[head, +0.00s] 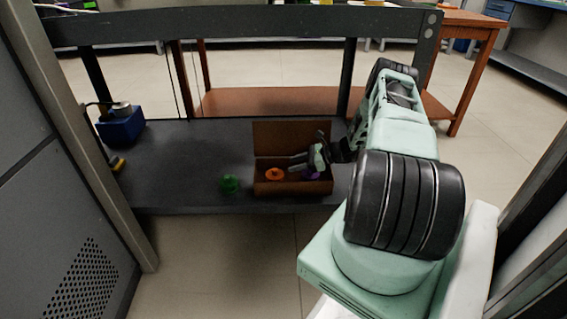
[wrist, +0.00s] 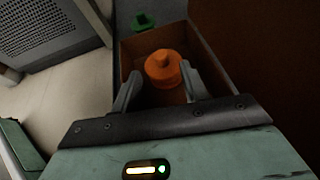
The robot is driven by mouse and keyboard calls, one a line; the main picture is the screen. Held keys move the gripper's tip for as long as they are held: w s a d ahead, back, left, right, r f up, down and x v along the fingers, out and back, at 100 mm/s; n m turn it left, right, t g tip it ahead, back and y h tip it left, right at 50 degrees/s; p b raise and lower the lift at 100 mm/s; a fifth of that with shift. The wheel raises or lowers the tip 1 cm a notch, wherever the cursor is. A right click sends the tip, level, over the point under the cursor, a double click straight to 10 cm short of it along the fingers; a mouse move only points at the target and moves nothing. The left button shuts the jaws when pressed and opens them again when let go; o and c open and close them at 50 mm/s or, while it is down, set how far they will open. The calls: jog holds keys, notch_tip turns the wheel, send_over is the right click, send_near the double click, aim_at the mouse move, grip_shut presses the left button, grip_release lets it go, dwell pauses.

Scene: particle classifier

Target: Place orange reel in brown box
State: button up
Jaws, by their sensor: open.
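The orange reel (head: 275,174) lies inside the brown box (head: 291,187), toward its left end in the head view. In the wrist view the orange reel (wrist: 163,68) sits on the floor of the brown box (wrist: 133,55), just ahead of my fingertips. My gripper (head: 297,162) is over the right part of the box. In the wrist view my gripper (wrist: 157,88) is open, with one finger on each side of the reel's near edge. The fingers do not appear to press on the reel. The box's lid stands up at the back.
A green reel (head: 229,184) lies on the dark shelf (head: 190,165) left of the box. A purple thing (head: 311,174) is in the box under my gripper, partly hidden. A blue container (head: 121,126) stands at the far left. The shelf between is clear.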

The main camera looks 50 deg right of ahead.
jog(key=shift+v, duration=1.4)
